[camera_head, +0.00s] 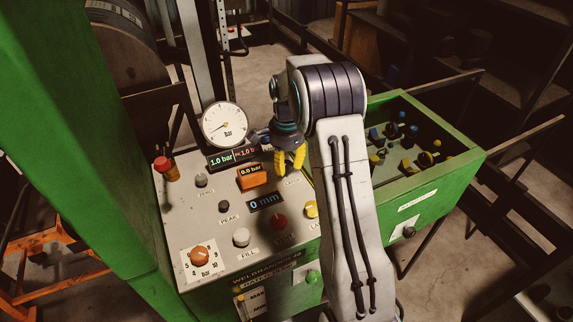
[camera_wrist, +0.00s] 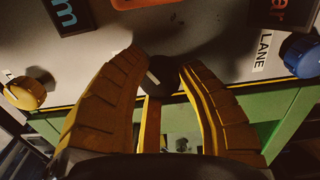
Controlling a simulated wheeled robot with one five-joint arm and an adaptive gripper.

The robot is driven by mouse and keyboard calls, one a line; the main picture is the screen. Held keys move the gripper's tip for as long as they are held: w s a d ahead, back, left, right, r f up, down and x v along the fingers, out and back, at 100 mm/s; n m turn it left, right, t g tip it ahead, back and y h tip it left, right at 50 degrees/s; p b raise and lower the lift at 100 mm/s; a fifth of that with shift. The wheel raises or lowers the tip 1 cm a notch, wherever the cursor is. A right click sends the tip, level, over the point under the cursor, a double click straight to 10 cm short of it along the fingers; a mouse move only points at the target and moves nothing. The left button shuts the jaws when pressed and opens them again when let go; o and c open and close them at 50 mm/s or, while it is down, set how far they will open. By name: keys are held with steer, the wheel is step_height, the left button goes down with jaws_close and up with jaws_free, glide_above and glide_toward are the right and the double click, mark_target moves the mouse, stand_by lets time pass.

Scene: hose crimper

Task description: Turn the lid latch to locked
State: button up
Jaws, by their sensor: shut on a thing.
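A dark round knob (camera_wrist: 160,71) with a pale pointer mark sits at the panel edge in the wrist view.
A yellow knob (camera_wrist: 28,90) and a blue knob (camera_wrist: 300,56) flank my fingers. The panel also has a red knob (camera_head: 279,222), an orange knob (camera_head: 200,257), a gauge (camera_head: 224,125) and displays. A green bin (camera_head: 452,165) with loose parts lies right.

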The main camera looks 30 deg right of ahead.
mark_target(286, 164)
steer(key=m, duration=0.5)
steer(key=shift+s+f+m, duration=0.15)
steer(key=shift+m, duration=0.15)
stand_by(0.4)
steer(key=o, duration=1.2)
step_height(286, 164, up, 12)
steer(key=shift+r, duration=0.1)
stand_by(0.6)
